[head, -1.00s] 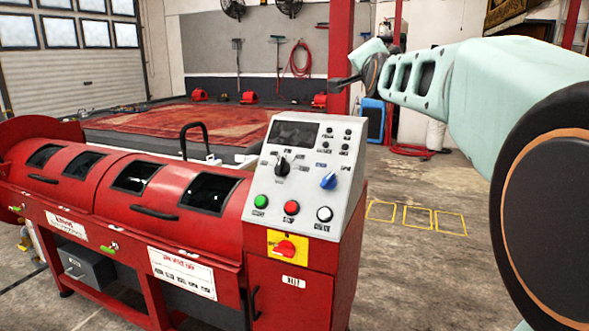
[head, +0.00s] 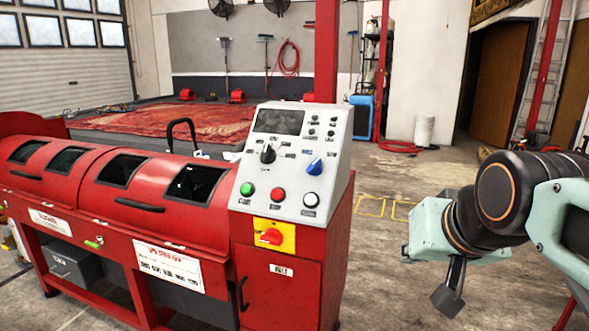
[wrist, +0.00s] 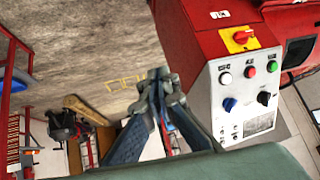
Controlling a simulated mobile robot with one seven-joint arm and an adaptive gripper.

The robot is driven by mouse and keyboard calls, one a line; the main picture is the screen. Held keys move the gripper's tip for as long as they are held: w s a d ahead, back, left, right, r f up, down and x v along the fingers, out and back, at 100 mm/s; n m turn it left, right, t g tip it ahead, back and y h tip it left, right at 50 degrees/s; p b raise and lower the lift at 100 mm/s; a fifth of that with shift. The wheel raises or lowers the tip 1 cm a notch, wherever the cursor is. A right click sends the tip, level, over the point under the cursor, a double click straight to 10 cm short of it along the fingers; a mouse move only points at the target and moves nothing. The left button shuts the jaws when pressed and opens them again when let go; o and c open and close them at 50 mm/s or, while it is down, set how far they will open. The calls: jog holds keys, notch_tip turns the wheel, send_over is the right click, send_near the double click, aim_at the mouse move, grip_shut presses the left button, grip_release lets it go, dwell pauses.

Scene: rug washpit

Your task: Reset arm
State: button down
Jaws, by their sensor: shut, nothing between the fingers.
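My arm shows at the right of the head view, folded low, with its pale green and black links bent. My gripper (head: 448,299) hangs down in front of the bare floor, to the right of the red machine (head: 290,290). In the wrist view my gripper (wrist: 158,76) has its two dark fingers brought together at the tips, with nothing between them. It is clear of the machine's control panel (wrist: 240,98), which stands to its right in that view.
The machine's grey control panel (head: 291,160) has several buttons and knobs. A red rug (head: 170,122) lies behind. Yellow floor markings (head: 380,207) are on open concrete. A blue container (head: 361,116) and a white bucket (head: 424,130) stand farther back.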

jog(key=s+a+f+n+g, duration=0.2)
jog(key=s+a+f+g, duration=0.15)
jog(key=s+f, duration=0.7)
notch_tip(320, 180, up, 26)
jog(key=p, duration=2.6)
jog(key=shift+a+r, duration=0.15)
jog(key=shift+a, duration=0.25)
jog(key=shift+s, duration=0.1)
